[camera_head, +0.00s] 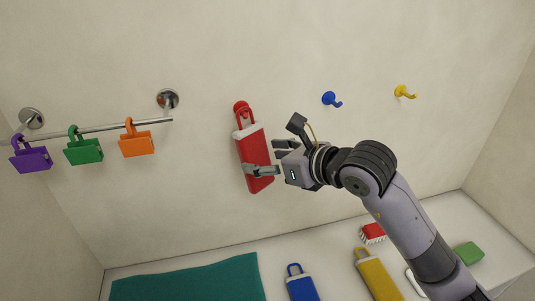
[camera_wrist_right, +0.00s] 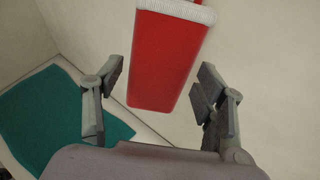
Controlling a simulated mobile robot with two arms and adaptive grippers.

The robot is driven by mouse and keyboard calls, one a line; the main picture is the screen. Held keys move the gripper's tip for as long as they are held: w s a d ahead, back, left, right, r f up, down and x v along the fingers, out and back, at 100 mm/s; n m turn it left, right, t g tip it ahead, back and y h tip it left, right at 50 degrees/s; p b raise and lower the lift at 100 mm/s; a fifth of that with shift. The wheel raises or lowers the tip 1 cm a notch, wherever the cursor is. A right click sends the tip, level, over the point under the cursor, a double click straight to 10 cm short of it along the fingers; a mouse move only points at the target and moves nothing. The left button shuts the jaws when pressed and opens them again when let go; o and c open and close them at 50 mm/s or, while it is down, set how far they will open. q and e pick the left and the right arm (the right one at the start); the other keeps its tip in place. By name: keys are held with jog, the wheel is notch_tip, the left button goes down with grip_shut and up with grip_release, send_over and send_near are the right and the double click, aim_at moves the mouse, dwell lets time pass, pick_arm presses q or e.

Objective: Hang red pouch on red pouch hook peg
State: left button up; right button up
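The red pouch (camera_head: 254,155) with a white band hangs against the wall, slightly tilted, its lower end toward the right. Its loop is up at the red hook peg (camera_head: 241,105) and appears to be around it; the pouch and loop hide most of the peg. My right gripper (camera_head: 264,158) is at the pouch's lower part. In the right wrist view, its fingers (camera_wrist_right: 160,82) are spread open on both sides of the pouch (camera_wrist_right: 168,60), with gaps visible on each side. My left gripper is not in view.
A blue hook (camera_head: 331,99) and a yellow hook (camera_head: 404,91) are on the wall to the right. A rail (camera_head: 110,127) with purple, green and orange clips is at left. Below, a counter holds a teal mat (camera_head: 190,280), a blue pouch (camera_head: 301,287), a yellow pouch (camera_head: 377,275) and a red brush (camera_head: 373,231).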

jog(key=o, duration=0.3)
jog(key=shift+o, duration=0.2)
